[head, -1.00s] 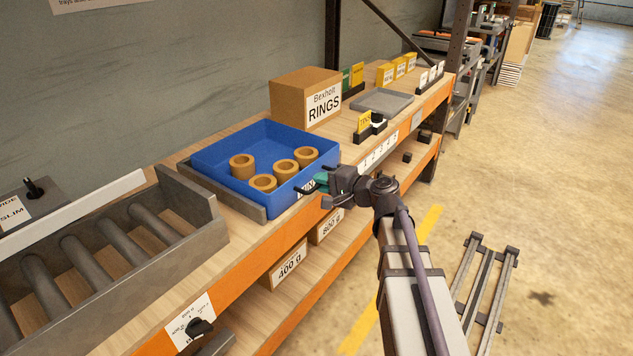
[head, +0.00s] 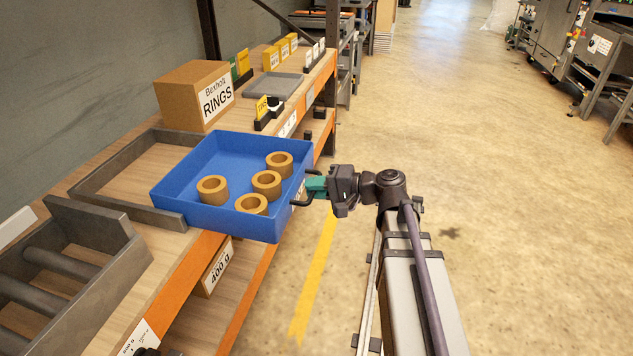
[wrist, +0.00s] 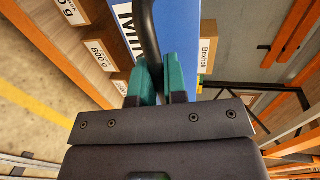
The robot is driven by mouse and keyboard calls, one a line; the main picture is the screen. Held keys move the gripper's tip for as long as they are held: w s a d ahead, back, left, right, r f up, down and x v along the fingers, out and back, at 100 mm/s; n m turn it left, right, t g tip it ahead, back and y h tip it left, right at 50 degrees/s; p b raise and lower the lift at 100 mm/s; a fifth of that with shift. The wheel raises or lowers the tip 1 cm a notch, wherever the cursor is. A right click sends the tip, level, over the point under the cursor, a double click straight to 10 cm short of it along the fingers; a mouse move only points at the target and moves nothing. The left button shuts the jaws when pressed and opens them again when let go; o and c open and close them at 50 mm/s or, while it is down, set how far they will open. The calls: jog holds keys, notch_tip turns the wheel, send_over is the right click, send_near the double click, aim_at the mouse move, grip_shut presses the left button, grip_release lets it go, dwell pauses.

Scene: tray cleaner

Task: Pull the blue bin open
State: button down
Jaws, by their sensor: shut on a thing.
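The blue bin (head: 178,192) holds several tan rings (head: 266,183). It sticks out past the shelf's front edge, mostly clear of its grey frame (head: 95,190). My gripper (head: 316,187) is at the bin's front, its teal fingers shut on the dark bar handle (head: 299,202). In the wrist view the teal fingers (wrist: 160,82) close around the dark handle (wrist: 150,35), with the bin's blue front (wrist: 180,35) and part of a white label behind it.
A cardboard box marked RINGS (head: 195,95) stands behind the bin. A grey roller tray (head: 75,270) is at the lower left. A grey flat tray (head: 273,86) lies further along the shelf. The floor to the right is open.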

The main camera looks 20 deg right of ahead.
jog(key=shift+s+d, duration=0.15)
jog(key=shift+d, duration=0.15)
jog(key=c, duration=1.2)
grip_release()
jog(key=p+v, duration=0.2)
jog(key=v, duration=0.8)
jog(key=shift+s+d, duration=0.2)
jog(key=shift+d, duration=0.15)
jog(key=shift+r, duration=0.15)
